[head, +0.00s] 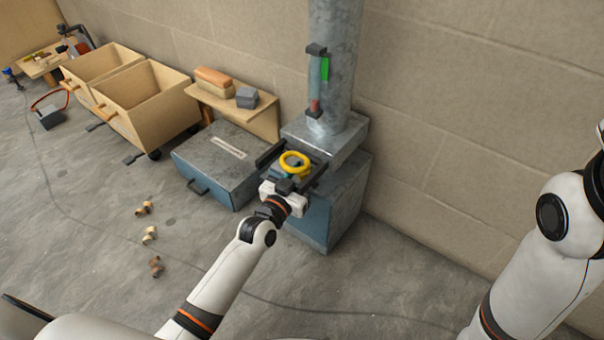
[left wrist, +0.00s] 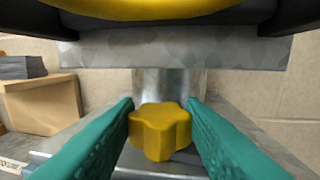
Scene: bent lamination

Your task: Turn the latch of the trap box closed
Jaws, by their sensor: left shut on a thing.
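The trap box (head: 328,215) is a blue-grey metal box against the wall, below a grey metal pipe (head: 335,60). In the left wrist view a yellow lobed knob (left wrist: 158,130), which looks like the latch, sits between the teal fingers of my left gripper (left wrist: 160,108). The fingers are shut on it, one on each side. In the head view my left gripper (head: 288,184) is at the front of the trap box and hides the knob. A yellow ring (head: 295,163) shows just above the gripper. My right arm shows at the right edge; its gripper is not in view.
A low blue-grey case (head: 215,165) stands left of the trap box. A wooden shelf (head: 262,117) holds a brown block (head: 213,80) and a grey block (head: 247,97). Wooden bins (head: 145,100) stand farther left. Small brown pieces (head: 150,235) lie on the floor. The right foreground floor is mostly clear.

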